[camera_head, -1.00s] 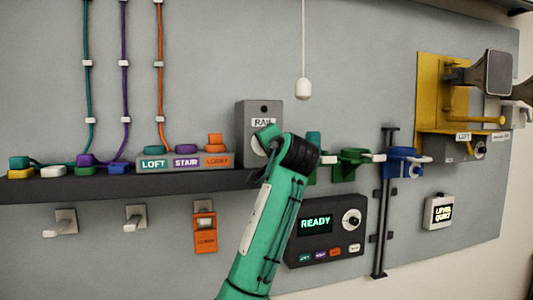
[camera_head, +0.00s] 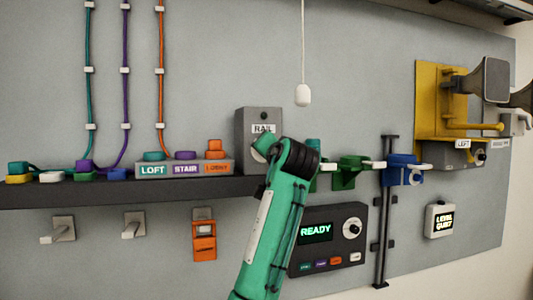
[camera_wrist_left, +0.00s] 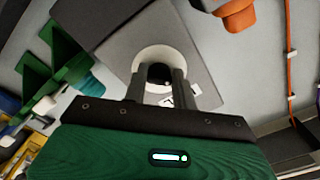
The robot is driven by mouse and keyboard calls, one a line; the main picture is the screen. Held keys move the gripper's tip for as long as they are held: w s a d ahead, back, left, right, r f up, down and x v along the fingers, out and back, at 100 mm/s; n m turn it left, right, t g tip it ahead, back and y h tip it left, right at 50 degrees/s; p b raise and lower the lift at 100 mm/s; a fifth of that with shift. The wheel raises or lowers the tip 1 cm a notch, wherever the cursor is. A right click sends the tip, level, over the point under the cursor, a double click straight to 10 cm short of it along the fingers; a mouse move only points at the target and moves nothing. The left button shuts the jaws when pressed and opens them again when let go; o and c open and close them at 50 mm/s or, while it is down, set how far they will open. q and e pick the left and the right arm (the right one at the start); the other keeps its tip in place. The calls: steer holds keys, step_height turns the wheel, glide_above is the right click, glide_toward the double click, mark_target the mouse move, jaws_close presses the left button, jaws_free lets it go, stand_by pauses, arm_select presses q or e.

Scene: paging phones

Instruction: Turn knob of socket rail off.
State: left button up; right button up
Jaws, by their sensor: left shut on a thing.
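The socket rail's control is a grey box labelled RAIL (camera_head: 246,123) on the end of the dark rail (camera_head: 120,188), left of centre in the head view. In the left wrist view the knob has a pale round base (camera_wrist_left: 150,54) and a dark middle on the grey box (camera_wrist_left: 110,20). My left gripper (camera_wrist_left: 157,80) is shut on the knob, one finger on each side. In the head view my left gripper (camera_head: 266,142) is at the box, its fingers mostly hidden. My right gripper is not in view.
A LOFT, STAIR and LOBBY socket block (camera_head: 185,168) is left of the box. Green (camera_head: 349,172) and blue (camera_head: 402,170) holders are to its right. A READY panel (camera_head: 328,238) is below right, and a white pull cord (camera_head: 303,95) hangs above right.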

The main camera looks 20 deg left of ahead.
arm_select(q)
steer(key=o, duration=1)
steer(key=shift+f, duration=0.1)
steer(key=b+v, duration=0.5)
steer(key=v, duration=0.8)
steer(key=shift+s+d+b, duration=0.3)
